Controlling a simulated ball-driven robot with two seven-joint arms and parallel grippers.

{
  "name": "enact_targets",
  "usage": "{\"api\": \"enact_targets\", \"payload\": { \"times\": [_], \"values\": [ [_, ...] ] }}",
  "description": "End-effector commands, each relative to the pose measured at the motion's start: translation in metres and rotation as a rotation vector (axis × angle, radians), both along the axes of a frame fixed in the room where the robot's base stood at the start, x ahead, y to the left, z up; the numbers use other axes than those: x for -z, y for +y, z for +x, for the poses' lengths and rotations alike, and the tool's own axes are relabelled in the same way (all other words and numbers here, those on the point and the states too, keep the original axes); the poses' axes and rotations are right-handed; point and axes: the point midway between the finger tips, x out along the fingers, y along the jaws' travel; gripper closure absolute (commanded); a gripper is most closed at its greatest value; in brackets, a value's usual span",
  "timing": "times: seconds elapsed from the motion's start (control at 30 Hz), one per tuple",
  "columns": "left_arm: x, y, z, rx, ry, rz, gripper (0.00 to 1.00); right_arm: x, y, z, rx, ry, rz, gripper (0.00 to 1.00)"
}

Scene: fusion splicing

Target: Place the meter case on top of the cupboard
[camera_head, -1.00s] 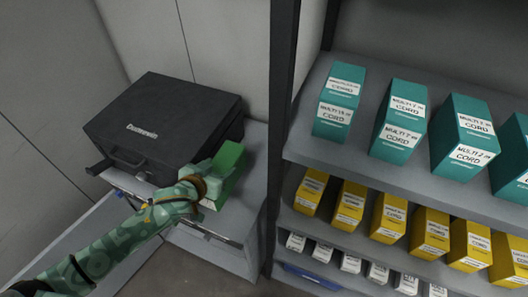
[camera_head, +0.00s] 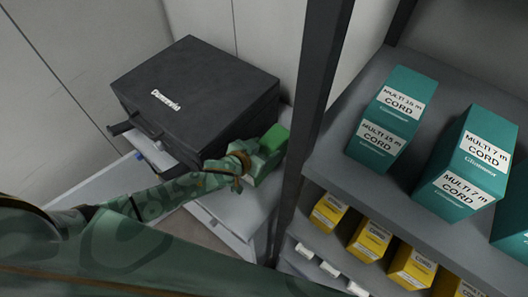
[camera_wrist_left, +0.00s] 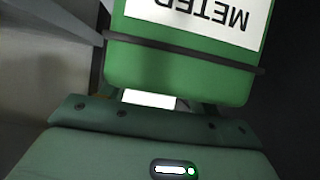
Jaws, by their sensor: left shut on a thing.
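The green meter case (camera_head: 272,146) is at the right end of the cupboard top, beside the black case. In the left wrist view the meter case (camera_wrist_left: 180,68) fills the upper middle, with a white label reading METER upside down and a dark band across it. My left gripper (camera_head: 252,158) is shut on the meter case. The cupboard (camera_head: 240,205) is light grey, and its top shows bare in front of the meter case. Whether the meter case touches the cupboard top I cannot tell. My right gripper is not in view.
A large black case (camera_head: 195,95) covers most of the cupboard top. A drawer (camera_head: 95,190) stands open at the cupboard's front. A dark shelf post (camera_head: 312,110) rises close to the right, with a shelf (camera_head: 340,150) of teal and yellow cord boxes beyond it.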

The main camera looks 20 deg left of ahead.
Motion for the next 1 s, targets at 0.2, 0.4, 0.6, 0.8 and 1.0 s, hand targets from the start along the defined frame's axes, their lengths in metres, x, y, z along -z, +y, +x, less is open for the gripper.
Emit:
{"api": "enact_targets", "payload": {
  "times": [0.2, 0.4, 0.6, 0.8, 1.0],
  "values": [
    [0.007, 0.000, 0.001, 0.001, -0.004, -0.001, 0.97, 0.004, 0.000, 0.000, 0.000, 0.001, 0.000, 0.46],
    [0.009, 0.000, 0.001, 0.001, -0.003, -0.001, 0.97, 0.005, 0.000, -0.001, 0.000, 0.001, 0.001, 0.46],
    [0.011, 0.000, 0.000, 0.000, -0.001, 0.000, 0.17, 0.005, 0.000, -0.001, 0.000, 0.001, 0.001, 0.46],
    [0.011, 0.000, 0.000, 0.000, -0.001, 0.000, 0.17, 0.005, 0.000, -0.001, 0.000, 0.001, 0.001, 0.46],
    [-0.001, 0.005, -0.015, 0.000, 0.002, 0.001, 0.17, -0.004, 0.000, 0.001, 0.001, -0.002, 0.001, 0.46]
  ]
}}
